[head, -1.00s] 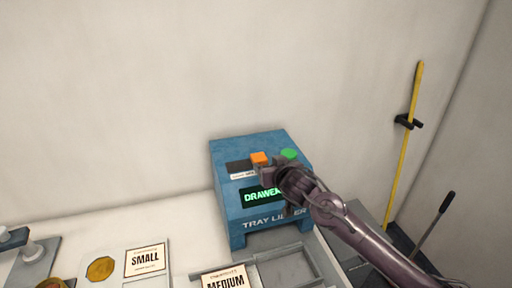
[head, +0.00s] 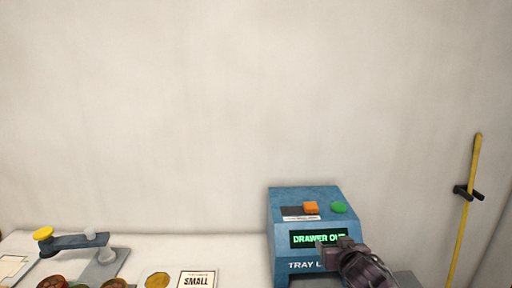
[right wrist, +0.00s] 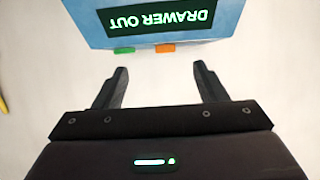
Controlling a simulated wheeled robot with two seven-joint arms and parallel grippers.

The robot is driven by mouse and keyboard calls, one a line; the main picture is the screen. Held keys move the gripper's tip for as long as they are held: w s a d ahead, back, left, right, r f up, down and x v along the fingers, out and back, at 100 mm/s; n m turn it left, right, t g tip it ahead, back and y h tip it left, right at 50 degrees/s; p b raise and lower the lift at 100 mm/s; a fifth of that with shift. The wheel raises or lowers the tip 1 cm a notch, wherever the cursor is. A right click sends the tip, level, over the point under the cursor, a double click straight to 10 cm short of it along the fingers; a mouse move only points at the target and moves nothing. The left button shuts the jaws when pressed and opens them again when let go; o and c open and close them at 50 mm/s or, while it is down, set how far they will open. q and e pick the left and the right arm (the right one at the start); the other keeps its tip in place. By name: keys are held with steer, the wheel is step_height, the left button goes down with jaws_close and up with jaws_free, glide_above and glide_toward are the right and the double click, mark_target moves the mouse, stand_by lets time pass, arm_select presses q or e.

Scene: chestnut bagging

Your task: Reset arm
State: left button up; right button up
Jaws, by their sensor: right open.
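My right gripper (right wrist: 158,88) is open in the right wrist view, with its two dark fingers apart and nothing between them. In the head view the right gripper (head: 342,247) is at the front of the blue tray lidder (head: 284,235), over the right end of its lit display. The display (head: 314,239) reads "DRAWER OUT". An orange button (head: 310,208) and a green button (head: 338,207) sit on the machine's top. The display (right wrist: 160,19) shows upside down in the wrist view, beyond the fingertips. My left gripper is not in view.
A card reading "SMALL" (head: 198,279) and a gold disc (head: 157,280) lie left of the machine. A grey stand with a yellow knob (head: 43,233) is further left. A yellow pole (head: 467,210) is clipped at the right. The wall above is bare.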

steer(key=s+a+f+g, duration=0.2)
steer(key=s+f, duration=0.2)
steer(key=s, duration=0.4)
steer(key=s+a+f+g, duration=0.2)
steer(key=s+f, duration=0.3)
steer(key=s, duration=0.3)
steer(key=s+d+f+n+g, duration=0.1)
steer(key=s+g, duration=0.2)
steer(key=s, duration=0.6)
steer(key=s+d+f+n+g, duration=0.1)
steer(key=s+f+g, duration=0.15)
steer(key=s, duration=0.65)
step_height(320, 180, down, 31)
steer(key=s+g+b, duration=0.2)
steer(key=s, duration=0.1)
arm_select(q)
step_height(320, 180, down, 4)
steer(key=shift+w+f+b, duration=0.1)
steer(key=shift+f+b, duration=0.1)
steer(key=shift+b, duration=1)
arm_select(e)
steer(key=s+d+f, duration=0.2)
steer(key=s+f, duration=0.7)
steer(key=f, duration=0.1)
steer(key=s+d+f, duration=0.1)
steer(key=s+f, duration=0.9)
steer(key=shift+s+d+f+g, duration=0.15)
steer(key=shift+d+f+g, duration=0.25)
steer(key=shift+g, duration=0.05)
